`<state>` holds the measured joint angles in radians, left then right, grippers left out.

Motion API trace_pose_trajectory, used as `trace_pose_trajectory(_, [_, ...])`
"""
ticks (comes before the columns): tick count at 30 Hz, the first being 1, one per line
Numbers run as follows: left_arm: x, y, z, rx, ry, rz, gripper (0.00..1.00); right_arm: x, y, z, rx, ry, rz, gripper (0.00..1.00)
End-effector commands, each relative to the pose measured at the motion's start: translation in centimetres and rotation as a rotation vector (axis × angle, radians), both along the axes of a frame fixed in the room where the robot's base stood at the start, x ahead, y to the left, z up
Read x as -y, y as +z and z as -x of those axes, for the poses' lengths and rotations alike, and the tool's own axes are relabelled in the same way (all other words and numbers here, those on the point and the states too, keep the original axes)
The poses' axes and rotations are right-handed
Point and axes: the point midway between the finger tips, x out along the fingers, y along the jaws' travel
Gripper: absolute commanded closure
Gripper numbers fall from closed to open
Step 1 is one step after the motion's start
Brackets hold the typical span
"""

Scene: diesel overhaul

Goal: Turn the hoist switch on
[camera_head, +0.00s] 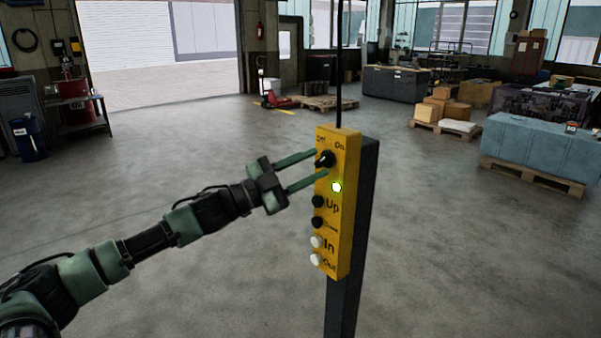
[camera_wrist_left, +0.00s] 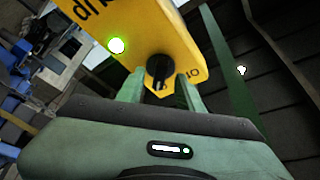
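The yellow hoist control box (camera_head: 347,215) is fixed to a dark post. Its black rotary switch knob (camera_head: 325,159) sits near the top, below the "Off" and "On" labels. I cannot tell exactly which label the knob points at. A round light (camera_head: 336,187) below it glows green. My left gripper (camera_head: 320,162) is open, with its two green fingers reaching to the box on either side of the knob. In the left wrist view the knob (camera_wrist_left: 159,72) shows between the fingertips, and the green light (camera_wrist_left: 116,45) is lit. Finger contact with the knob is unclear. My right gripper is out of view.
Black and white buttons marked "Up", "In" and "Out" run down the box below the light. A blue covered crate (camera_head: 530,150) on a pallet and cardboard boxes (camera_head: 440,105) stand at the back right. The floor around the post is clear.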

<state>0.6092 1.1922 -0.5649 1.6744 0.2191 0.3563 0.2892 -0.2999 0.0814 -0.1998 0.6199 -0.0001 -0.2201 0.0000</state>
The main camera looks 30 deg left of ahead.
Motion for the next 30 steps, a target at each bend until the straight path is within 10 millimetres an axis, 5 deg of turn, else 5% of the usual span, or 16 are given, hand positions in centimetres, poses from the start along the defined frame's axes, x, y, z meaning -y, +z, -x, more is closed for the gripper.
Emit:
trace_pose_trajectory(12, [-3.4, -2.3, 4.5, -0.004, 0.003, -0.004, 0.64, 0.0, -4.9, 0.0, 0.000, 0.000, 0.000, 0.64])
trace_pose_trajectory(30, [-3.9, -1.9, 5.5, 0.001, -0.002, -0.001, 0.64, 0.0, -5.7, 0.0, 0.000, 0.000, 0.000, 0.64])
